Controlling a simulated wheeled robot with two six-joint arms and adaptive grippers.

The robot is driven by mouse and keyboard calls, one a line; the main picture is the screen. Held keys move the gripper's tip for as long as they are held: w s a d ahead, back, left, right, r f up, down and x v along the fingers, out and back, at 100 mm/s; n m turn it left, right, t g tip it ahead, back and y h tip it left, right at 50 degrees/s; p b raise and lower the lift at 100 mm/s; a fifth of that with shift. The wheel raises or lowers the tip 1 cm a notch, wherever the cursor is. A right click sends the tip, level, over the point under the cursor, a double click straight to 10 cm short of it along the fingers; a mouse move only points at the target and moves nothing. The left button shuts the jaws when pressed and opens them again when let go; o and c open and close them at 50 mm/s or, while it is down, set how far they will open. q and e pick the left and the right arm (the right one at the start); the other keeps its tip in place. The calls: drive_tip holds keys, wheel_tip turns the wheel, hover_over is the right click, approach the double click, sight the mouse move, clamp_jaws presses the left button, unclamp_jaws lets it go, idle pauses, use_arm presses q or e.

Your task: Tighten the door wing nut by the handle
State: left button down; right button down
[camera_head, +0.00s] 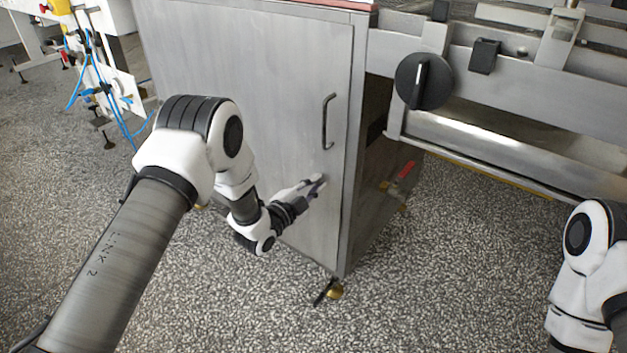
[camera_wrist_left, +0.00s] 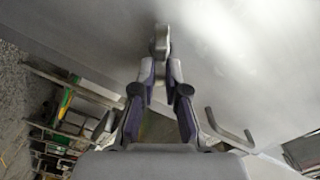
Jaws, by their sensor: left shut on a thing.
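The grey metal cabinet door (camera_head: 255,80) carries a bar handle (camera_head: 327,122) near its right edge; the handle also shows at the right of the left wrist view (camera_wrist_left: 230,135). My left gripper (camera_head: 317,184) is at the door face below the handle. In the left wrist view, its fingertips (camera_wrist_left: 161,74) come together on the metal wing nut (camera_wrist_left: 160,42), which stands out from the door. In the head view the fingers mostly hide the wing nut. Only part of my right arm shows at the lower right; its gripper is out of view.
A black round knob (camera_head: 424,80) sits on the machine frame right of the door. A red-handled part (camera_head: 406,170) is low in the open space beside the cabinet. A foot (camera_head: 333,290) stands under the cabinet corner. The speckled floor in front is clear.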

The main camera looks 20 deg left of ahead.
use_arm(q)
drive_tip(key=shift+f+m+p, duration=0.2)
drive_tip(key=shift+m, duration=0.9)
drive_tip(key=shift+f+m+p, duration=0.15)
drive_tip(key=shift+m, duration=0.95)
drive_tip(key=shift+f+m+p, duration=0.2)
drive_tip(key=shift+m, duration=0.9)
drive_tip(key=c, duration=1.2)
unclamp_jaws()
drive_tip(key=v, duration=1.2)
